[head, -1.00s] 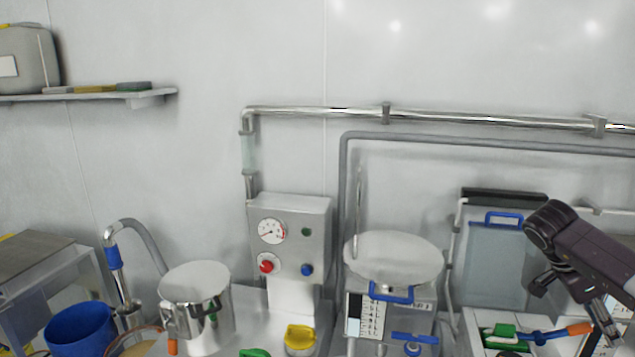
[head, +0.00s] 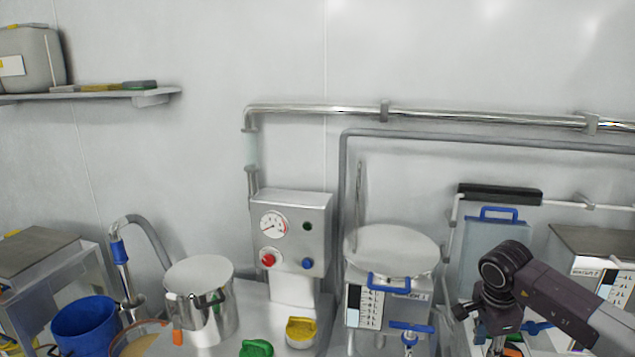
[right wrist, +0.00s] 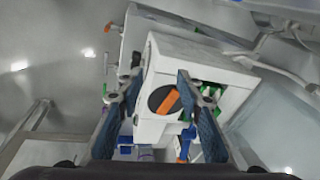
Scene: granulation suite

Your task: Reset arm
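My right arm comes in from the right in the head view, and its gripper (head: 493,338) hangs low over a tray area at the lower right. In the right wrist view my right gripper (right wrist: 158,88) has its two dark blue fingers wide apart with nothing held between them. Beyond the fingers is a white box (right wrist: 152,62) with a dark round opening and an orange handle (right wrist: 166,103). Green items (right wrist: 208,90) lie in the box's open side. My left gripper and arm are not in view.
A steel scale-like unit (head: 392,250) with a round lid and a gauge panel (head: 291,230) stand left of my right arm. A steel pot (head: 200,318) and blue bucket (head: 84,328) stand further left. A labelled cabinet (head: 592,262) is behind the arm.

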